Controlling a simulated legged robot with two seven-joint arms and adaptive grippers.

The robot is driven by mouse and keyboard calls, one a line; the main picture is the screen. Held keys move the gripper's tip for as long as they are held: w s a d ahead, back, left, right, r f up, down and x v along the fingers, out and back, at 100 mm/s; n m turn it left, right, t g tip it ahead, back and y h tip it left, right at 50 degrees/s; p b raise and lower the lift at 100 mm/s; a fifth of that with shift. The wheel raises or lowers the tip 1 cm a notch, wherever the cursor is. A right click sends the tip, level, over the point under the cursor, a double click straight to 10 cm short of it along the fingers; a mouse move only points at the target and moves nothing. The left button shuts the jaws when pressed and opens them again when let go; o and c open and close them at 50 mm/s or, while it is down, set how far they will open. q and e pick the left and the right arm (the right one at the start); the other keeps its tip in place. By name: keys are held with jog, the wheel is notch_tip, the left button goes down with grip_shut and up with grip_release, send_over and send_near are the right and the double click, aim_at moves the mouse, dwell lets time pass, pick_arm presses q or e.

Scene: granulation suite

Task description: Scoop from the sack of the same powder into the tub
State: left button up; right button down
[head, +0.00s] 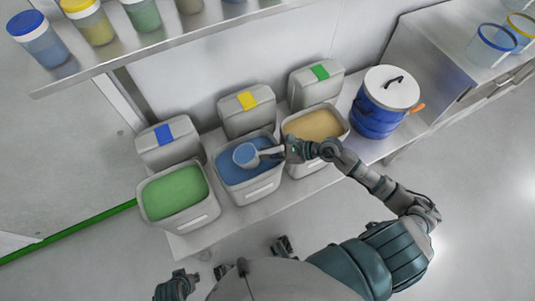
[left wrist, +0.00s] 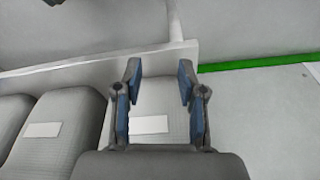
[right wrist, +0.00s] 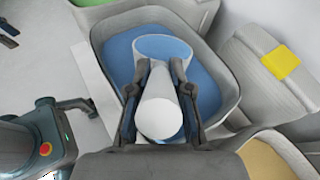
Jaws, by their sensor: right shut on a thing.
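My right gripper (head: 292,150) is shut on the handle of a scoop (head: 245,155), over the bin of blue powder (head: 221,189). In the right wrist view the fingers (right wrist: 160,72) clasp the pale handle, and the scoop's cup (right wrist: 163,47) is over the blue powder. The cup looks blue inside; I cannot tell how full it is. A bin of green powder (head: 207,215) stands to the left, and one of tan powder (head: 300,169) to the right. My left gripper (left wrist: 158,85) is open and empty. Open-topped tubs (head: 492,45) stand on the right counter.
A shelf (head: 150,50) with lidded jars (head: 38,37) runs above. The floor in front is clear.

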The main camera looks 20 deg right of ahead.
aim_at(271, 149)
jog(key=shift+t+y, duration=0.3)
jog(key=shift+y, duration=0.1)
jog(key=shift+s+d+r, duration=0.1)
jog(key=shift+r, duration=1.1)
jog(key=shift+s+d+r, duration=0.1)
jog(key=shift+r, duration=1.05)
jog(key=shift+r+b, duration=0.15)
jog(key=shift+b, duration=0.25)
jog(key=shift+d+r+y+b, duration=0.1)
jog(key=shift+r+y+b, duration=0.25)
jog(key=shift+b, duration=0.3)
jog(key=shift+s+d+r+t+y+b, duration=0.1)
jog(key=shift+r+t+y+b, duration=0.3)
jog(key=shift+b, duration=0.2)
pick_arm(q)
jog(key=w+d+r+t+h, duration=0.1)
jog(key=w+d+r+t, duration=0.1)
jog(key=w+t, duration=0.2)
jog(key=w+d+r+t+h+b, duration=0.1)
jog(key=w+d+r+t, duration=0.1)
jog(key=w, duration=0.6)
jog(key=shift+w+d+t, duration=0.2)
jog(key=shift+w+t, duration=0.05)
jog(key=shift+t, duration=0.65)
pick_arm(e)
jog(key=shift+r, duration=0.25)
jog(key=shift+t, duration=0.3)
